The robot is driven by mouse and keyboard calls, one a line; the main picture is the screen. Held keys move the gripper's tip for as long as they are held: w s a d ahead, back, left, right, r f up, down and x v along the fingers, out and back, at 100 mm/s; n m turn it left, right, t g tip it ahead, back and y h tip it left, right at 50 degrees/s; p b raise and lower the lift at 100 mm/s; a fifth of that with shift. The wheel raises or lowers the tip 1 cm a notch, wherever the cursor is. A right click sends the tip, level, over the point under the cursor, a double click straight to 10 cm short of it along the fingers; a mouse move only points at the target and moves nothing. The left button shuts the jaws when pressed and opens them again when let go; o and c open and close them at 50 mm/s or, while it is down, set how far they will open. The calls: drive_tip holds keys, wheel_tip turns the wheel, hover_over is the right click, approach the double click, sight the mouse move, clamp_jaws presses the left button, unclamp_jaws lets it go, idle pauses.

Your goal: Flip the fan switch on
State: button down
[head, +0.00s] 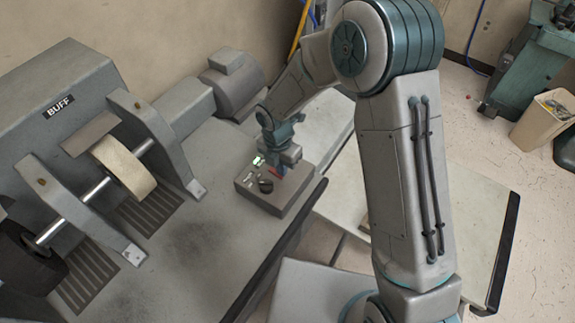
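A grey control box (288,204) sits on the bench near its right edge. Its top carries a green lit element (258,160), a black round knob (266,185), small pale labels and a red part (277,172). I cannot tell which of these is the fan switch, and no label is readable. My gripper (283,166) points down over the back right of the box top, close to the red part. Its fingers are small and partly hidden, so I cannot tell whether they are open or whether they touch the box.
The buffing machine (60,85) marked BUFF, with a pale wheel (124,167) on a shaft, stands left of the box. A grey motor (232,82) is behind it. The bench top (190,262) in front is bare. A beige bin (545,119) stands at the far right.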

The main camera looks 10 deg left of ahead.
drive_tip(key=shift+w+a+r, duration=0.1)
drive_tip(key=shift+a, duration=0.3)
drive_tip(key=shift+w+a+r, duration=0.15)
drive_tip(key=shift+w+a, duration=0.05)
drive_tip(key=shift+a, duration=0.1)
drive_tip(key=shift+r+p, duration=0.45)
drive_tip(key=shift+p, duration=0.15)
wheel_tip(320, 180, up, 13)
drive_tip(key=d, duration=0.1)
drive_tip(key=shift+s+d, duration=0.3)
